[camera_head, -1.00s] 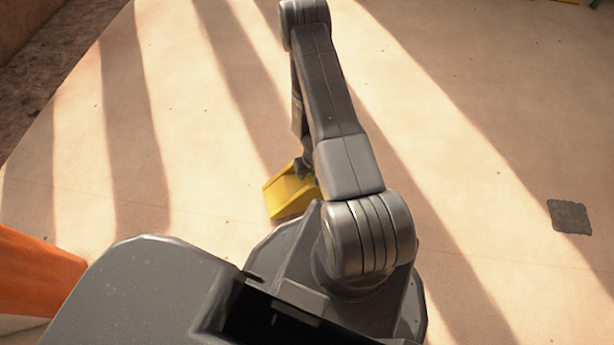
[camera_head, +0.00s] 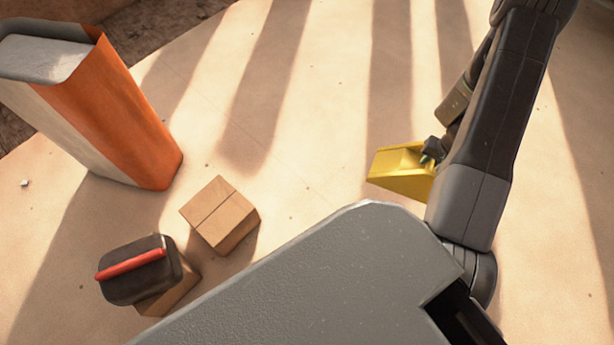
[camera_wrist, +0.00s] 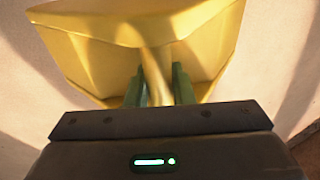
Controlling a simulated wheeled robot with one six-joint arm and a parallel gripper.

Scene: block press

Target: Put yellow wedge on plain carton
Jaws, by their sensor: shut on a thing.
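The yellow wedge (camera_head: 403,172) is at the right of the head view, and my gripper (camera_head: 432,152) is shut on it. In the wrist view the wedge (camera_wrist: 140,40) fills the top, with the green fingers of my gripper (camera_wrist: 158,86) on either side of its narrow middle rib. A plain brown carton (camera_head: 221,214) with a seam across its top stands left of centre in the head view, with nothing on it. The carton is well to the left of my gripper. The wedge's height above the floor is hard to tell.
A second carton (camera_head: 168,296) carries a dark block with a red bar (camera_head: 138,268), just nearer and left of the bare carton. A tall orange and white block (camera_head: 125,115) stands at the upper left. The floor between wedge and bare carton looks clear.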

